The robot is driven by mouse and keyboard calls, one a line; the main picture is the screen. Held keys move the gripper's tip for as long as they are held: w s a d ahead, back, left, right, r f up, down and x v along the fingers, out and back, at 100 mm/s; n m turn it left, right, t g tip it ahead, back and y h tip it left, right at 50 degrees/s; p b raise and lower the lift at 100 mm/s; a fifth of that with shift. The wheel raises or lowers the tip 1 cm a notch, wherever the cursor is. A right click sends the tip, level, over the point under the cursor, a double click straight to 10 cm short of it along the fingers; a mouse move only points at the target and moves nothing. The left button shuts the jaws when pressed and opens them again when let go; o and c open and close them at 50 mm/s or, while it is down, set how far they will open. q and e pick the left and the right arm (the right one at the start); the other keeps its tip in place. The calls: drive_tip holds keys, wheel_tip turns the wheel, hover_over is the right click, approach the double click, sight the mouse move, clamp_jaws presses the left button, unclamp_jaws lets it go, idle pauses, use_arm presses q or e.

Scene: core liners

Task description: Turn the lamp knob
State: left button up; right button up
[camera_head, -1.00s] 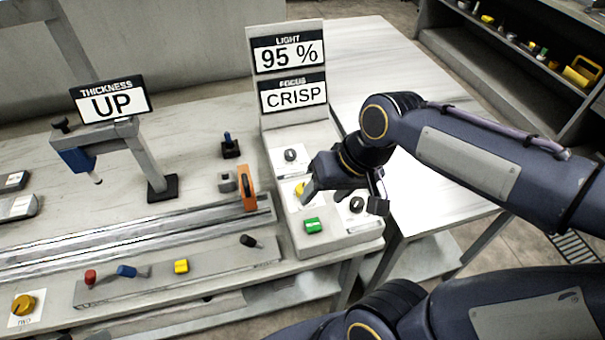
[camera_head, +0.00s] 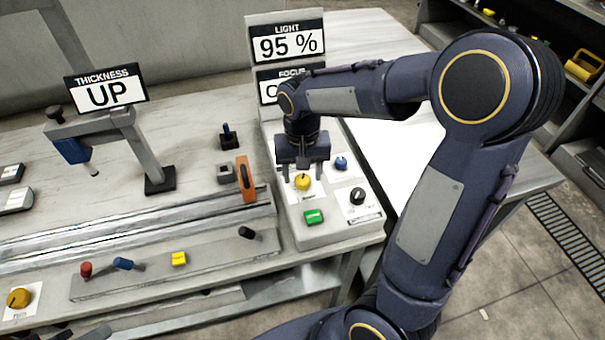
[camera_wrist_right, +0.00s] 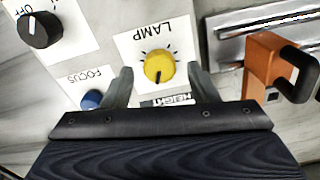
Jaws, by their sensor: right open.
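The yellow lamp knob (camera_head: 303,182) is on the sloped control panel, just below my right gripper in the head view. In the right wrist view the yellow lamp knob (camera_wrist_right: 159,66) sits on a white label reading LAMP, with a dark pointer mark. My right gripper (camera_head: 302,184) points down over the panel. In the wrist view its two fingers (camera_wrist_right: 159,82) are apart, one on each side of the knob's near side, with a gap to it. Whether they are level with the knob is hard to tell. My left gripper is not in view.
Close by are a blue focus knob (camera_wrist_right: 91,99), a black knob (camera_wrist_right: 41,31), a green button (camera_head: 314,217) and an orange handle (camera_head: 245,179). The light sign (camera_head: 287,44) reads 95 %. The focus sign (camera_head: 272,88) is partly hidden by my arm.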

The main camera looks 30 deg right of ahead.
drive_tip(key=shift+f, duration=0.45)
drive_tip(key=c, duration=1)
drive_tip(key=shift+o, duration=0.2)
drive_tip(key=shift+r+n+p, duration=0.1)
drive_tip(key=shift+n+p, duration=0.2)
drive_tip(key=shift+n, duration=1.8)
drive_tip(key=o, duration=1)
drive_tip(key=shift+c, duration=0.2)
